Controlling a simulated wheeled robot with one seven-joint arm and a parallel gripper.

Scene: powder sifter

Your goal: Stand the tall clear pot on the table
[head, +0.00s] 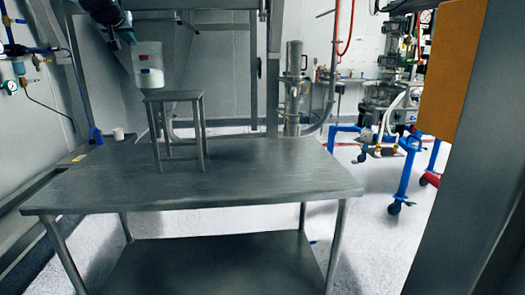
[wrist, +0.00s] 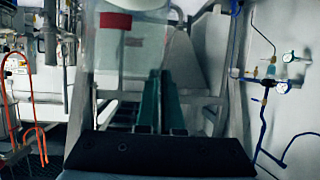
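The tall clear pot (head: 149,66) is upright at the upper left of the head view, with a red mark on its side and white at its bottom. My gripper (head: 131,39) is at its upper left rim. In the wrist view the pot (wrist: 125,45) is at the top, and the green fingers (wrist: 160,85) are close together at its wall, seemingly shut on it. The pot's base is near the left end of the small metal stool's top (head: 175,95) and overhangs it sideways; I cannot tell whether they touch. The stool stands on the metal table (head: 255,175).
A small white cup (head: 118,133) stands at the table's back left. The table's front and right are clear. An orange panel (head: 452,70) and a grey post (head: 478,190) stand close at the right. Blue-framed equipment (head: 405,170) is on the floor behind.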

